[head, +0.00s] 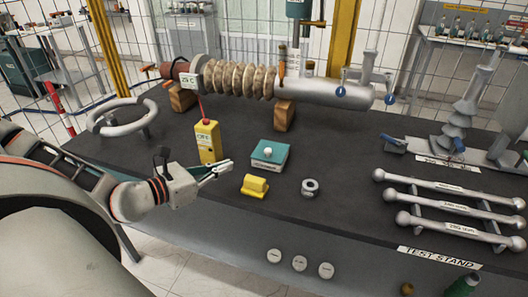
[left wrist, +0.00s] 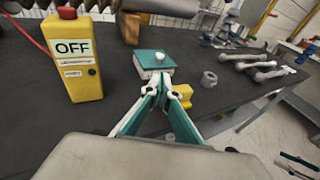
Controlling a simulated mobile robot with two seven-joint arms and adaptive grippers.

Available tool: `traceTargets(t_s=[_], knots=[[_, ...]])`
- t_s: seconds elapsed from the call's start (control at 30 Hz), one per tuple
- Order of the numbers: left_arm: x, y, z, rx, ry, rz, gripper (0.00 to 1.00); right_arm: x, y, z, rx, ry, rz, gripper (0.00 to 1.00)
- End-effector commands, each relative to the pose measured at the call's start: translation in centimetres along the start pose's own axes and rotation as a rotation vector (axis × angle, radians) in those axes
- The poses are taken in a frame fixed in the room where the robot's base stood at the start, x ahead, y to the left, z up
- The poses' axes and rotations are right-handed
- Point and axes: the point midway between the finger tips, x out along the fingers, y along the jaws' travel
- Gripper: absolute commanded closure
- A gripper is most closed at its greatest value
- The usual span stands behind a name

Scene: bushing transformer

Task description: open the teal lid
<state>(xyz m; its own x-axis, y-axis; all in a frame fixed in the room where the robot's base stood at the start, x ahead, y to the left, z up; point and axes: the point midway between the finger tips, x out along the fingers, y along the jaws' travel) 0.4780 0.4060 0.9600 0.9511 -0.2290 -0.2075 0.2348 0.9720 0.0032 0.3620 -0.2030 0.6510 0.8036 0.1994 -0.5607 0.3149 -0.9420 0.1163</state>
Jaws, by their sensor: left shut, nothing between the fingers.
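The teal lid (head: 268,150) with a white round knob covers a small pale box on the dark bench, near the middle of the head view. In the left wrist view the teal lid (left wrist: 154,60) lies just beyond my fingertips, and the lid sits closed on the box. My left gripper (head: 226,166) is shut and empty, left of the box and apart from it. It also shows in the left wrist view (left wrist: 161,80). My right gripper is not in view.
A yellow box marked OFF (head: 207,142) stands close behind my left gripper. A yellow block (head: 255,186) and a metal nut (head: 310,187) lie in front of the lid. A ribbed bushing (head: 240,78) rests on wooden blocks behind. Metal rods (head: 450,207) lie at the right.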

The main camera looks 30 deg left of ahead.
Motion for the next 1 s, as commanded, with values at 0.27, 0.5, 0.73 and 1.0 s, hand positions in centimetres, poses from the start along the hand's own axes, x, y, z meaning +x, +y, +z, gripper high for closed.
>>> traceTargets(t_s=[0.27,0.5,0.73,1.0], knots=[[4.7,0.0,-0.4,-0.009,-0.003,0.0,1.0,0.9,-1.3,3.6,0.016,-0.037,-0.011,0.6],[7.8,0.1,-0.1,-0.008,-0.004,0.004,1.0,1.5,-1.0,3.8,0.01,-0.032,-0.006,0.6],[10.4,0.1,0.1,-0.007,-0.005,0.002,1.0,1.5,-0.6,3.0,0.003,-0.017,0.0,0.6],[12.6,0.1,0.1,-0.005,-0.002,0.001,1.0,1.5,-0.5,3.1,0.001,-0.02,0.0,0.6]])
